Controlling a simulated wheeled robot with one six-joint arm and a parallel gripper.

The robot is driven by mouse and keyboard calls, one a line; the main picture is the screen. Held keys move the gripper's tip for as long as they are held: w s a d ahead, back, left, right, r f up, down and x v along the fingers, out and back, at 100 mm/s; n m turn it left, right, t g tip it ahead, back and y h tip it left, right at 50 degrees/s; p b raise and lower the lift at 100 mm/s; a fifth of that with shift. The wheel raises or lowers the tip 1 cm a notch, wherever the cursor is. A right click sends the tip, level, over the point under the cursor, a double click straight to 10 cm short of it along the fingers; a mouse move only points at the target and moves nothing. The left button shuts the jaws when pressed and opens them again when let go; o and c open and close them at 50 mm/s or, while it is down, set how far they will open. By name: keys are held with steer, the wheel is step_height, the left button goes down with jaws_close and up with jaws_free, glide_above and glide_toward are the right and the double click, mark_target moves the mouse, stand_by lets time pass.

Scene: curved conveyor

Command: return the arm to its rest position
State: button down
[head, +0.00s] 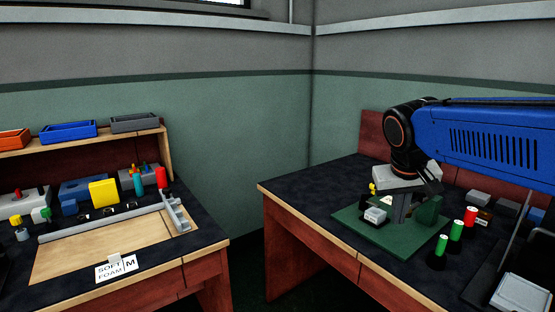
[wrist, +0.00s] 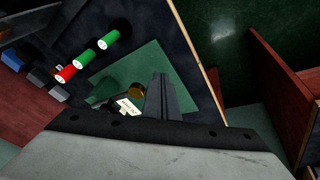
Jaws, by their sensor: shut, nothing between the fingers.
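My blue arm reaches in from the right over the right-hand table (head: 300,205) in the head view. My gripper (head: 402,212) points down above the green mat (head: 352,228), its fingers together and empty. In the wrist view my gripper (wrist: 160,82) shows as two dark fingers closed side by side over the green mat (wrist: 140,60). A small grey block with a pale top (head: 375,215) sits on the mat, left of the fingers. A labelled white piece (wrist: 127,107) and a brownish round piece (wrist: 136,90) lie beside the fingers in the wrist view. The exact fingertip height is unclear.
Green and red cylinders (head: 456,231) stand right of the mat, with several grey and blue blocks (head: 478,197) behind them. A grey tray (head: 522,294) is at the lower right. The left table (head: 205,232) holds a wooden board (head: 90,255) and coloured parts. A gap separates the tables.

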steer(key=s+f+y, duration=0.1)
steer(key=s+f, duration=0.5)
steer(key=s, duration=0.3)
steer(key=s+f+t+y, duration=0.1)
steer(key=s+f, duration=0.6)
steer(key=s, duration=0.3)
steer(key=shift+n, duration=0.3)
